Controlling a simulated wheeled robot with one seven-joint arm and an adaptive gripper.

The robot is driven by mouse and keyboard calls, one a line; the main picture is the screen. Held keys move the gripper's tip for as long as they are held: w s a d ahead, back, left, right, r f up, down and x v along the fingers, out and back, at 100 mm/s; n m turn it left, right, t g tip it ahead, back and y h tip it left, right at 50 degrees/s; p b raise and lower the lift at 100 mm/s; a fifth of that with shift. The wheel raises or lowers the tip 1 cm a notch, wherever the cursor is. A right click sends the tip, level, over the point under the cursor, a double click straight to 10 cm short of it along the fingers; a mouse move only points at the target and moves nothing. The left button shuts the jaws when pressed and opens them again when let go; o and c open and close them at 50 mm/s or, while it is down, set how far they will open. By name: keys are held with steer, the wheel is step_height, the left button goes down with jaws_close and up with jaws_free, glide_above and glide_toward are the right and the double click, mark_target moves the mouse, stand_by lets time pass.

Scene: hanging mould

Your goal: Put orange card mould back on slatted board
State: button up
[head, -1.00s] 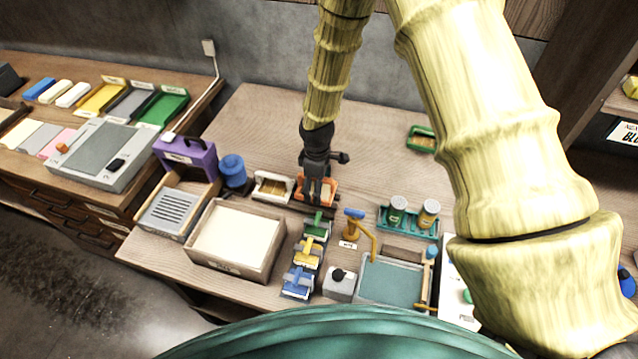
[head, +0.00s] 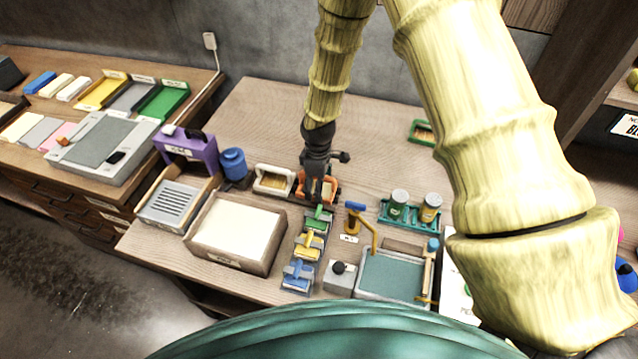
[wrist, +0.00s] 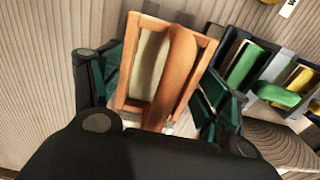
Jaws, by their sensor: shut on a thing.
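The orange card mould (wrist: 142,67) is a shallow rectangular frame with a pale inside and a raised orange handle. It fills the middle of the wrist view and shows partly behind the arm's end in the head view (head: 329,189). My gripper (wrist: 160,95) is shut on it, with a dark green-padded finger at each side. In the head view my gripper (head: 316,186) is over the back middle of the table. A dark board edge shows beside the mould; I cannot tell whether the mould touches it, nor make out its slats.
A white-framed mould (head: 272,181) is close on the left. Green (head: 317,219), yellow (head: 308,246) and blue (head: 298,276) handled pieces stand in a row in front. A blue-topped tap (head: 355,215) and a green jar rack (head: 408,220) are to the right.

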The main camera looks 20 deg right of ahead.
steer(key=shift+f, duration=0.35)
stand_by(0.5)
steer(key=o, duration=1.1)
steer(key=shift+r, duration=0.15)
step_height(320, 180, up, 12)
steer(key=shift+f, duration=0.15)
